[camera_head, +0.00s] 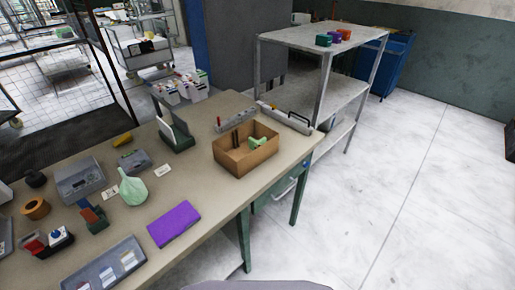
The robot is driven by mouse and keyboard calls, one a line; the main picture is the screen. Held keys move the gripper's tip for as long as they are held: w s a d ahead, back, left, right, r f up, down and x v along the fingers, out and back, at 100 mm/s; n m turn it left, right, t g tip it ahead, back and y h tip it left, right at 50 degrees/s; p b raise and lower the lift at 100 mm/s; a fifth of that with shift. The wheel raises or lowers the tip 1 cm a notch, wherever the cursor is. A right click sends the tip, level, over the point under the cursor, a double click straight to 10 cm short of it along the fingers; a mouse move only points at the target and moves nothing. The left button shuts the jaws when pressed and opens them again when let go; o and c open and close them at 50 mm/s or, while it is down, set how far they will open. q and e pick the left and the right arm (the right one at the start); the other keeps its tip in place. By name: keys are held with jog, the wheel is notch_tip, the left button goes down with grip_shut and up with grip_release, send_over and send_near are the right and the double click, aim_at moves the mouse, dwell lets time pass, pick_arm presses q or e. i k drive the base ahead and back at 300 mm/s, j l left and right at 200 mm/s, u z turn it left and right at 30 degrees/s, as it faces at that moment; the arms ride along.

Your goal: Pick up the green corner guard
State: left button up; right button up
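A small dark green block (323,40) sits on the top of the grey metal shelf unit (290,34) at the back. It is the leftmost of a short row, beside a purple one (334,37) and an orange-red one (344,34). It is too small to tell its exact shape. A pale green piece (257,141) lies in the open cardboard box (245,160) on the table, next to dark upright items. I cannot tell for sure which of these is the corner guard. Neither of my grippers is in view.
The beige table (190,205) at left carries a purple block (173,223), a pale green flask-like thing (132,188), grey trays and several small items. A blue bin (398,62) stands behind the shelf unit. The pale floor (400,200) at right is clear.

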aim_at(252, 143)
jog(key=i, duration=0.6)
jog(key=k+l+u, duration=0.1)
jog(key=l, duration=0.3)
jog(key=k+l+u, duration=0.1)
jog(key=l, duration=0.25)
jog(key=k+l, duration=0.15)
jog(key=l, duration=0.25)
jog(key=k+l+u, duration=0.15)
jog(key=l, duration=0.2)
